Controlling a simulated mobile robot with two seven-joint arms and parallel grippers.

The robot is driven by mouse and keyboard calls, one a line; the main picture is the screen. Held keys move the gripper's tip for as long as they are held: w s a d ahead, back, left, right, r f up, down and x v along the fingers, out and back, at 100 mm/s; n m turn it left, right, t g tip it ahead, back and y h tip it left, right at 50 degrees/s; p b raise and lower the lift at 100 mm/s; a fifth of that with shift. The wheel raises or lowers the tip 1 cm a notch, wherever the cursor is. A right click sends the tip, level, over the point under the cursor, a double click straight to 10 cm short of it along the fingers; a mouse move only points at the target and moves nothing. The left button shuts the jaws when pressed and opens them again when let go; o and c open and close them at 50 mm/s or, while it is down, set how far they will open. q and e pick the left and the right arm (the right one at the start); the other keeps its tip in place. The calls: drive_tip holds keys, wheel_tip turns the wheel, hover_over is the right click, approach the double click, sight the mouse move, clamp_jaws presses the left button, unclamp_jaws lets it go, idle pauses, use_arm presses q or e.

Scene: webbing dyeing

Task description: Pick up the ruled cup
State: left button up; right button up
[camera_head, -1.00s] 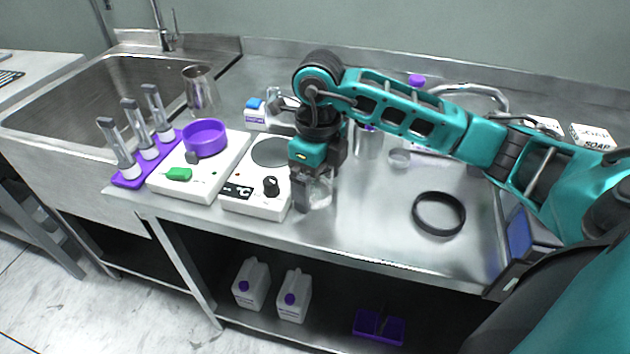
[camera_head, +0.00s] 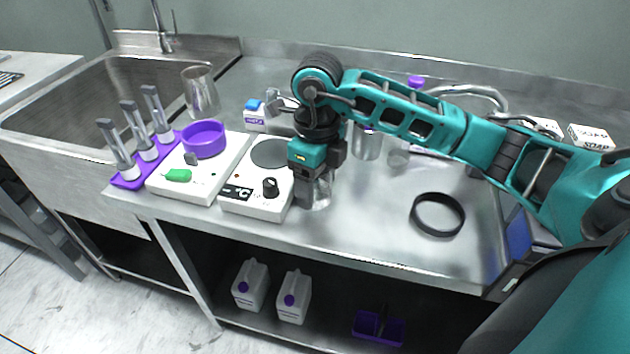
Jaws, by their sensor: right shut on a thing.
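The ruled cup (camera_head: 322,193) is a small clear vessel on the steel counter, just right of the white hotplate with the °C label. My right gripper (camera_head: 312,190) points down from above and is shut on it. The gripper's fingers hide part of the cup, and its markings are too small to make out. I cannot tell whether the cup's base touches the counter. My left gripper is not in view.
The hotplate (camera_head: 236,207) stands close left of the gripper. A second white device (camera_head: 200,185) carries a purple bowl (camera_head: 204,138). A black ring (camera_head: 437,214) lies to the right. A metal beaker (camera_head: 367,145) stands behind the arm. The counter's front middle is clear.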

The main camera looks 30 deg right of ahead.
drive_tip(key=shift+r, duration=0.25)
